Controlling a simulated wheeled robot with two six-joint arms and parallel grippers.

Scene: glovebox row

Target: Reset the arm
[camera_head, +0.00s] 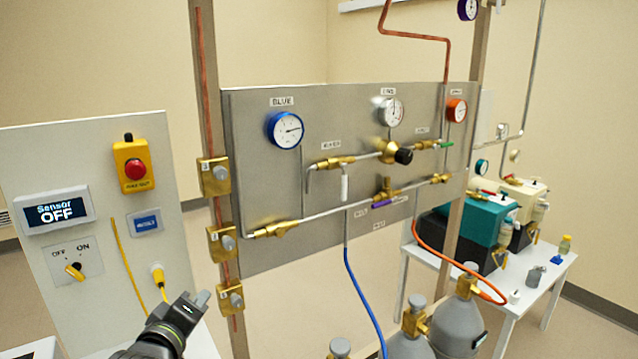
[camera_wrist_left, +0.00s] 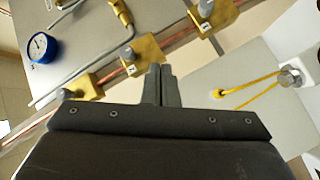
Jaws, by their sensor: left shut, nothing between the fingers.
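My left gripper (camera_head: 197,303) is at the lower left of the head view, in front of the gap between the white sensor panel and the copper pipe post. In the left wrist view its two dark fingers (camera_wrist_left: 160,84) are together with nothing between them. It is apart from the panel and the brass pipe clamps (camera_head: 231,298). My right gripper is not in view.
The white panel (camera_head: 60,150) carries a display reading "Sensor OFF" (camera_head: 55,211), a red stop button (camera_head: 135,169) and a yellow knob (camera_head: 75,271). A steel gauge panel (camera_head: 260,190) stands centre. Grey cylinders (camera_head: 460,325) and a white table (camera_head: 520,285) stand right.

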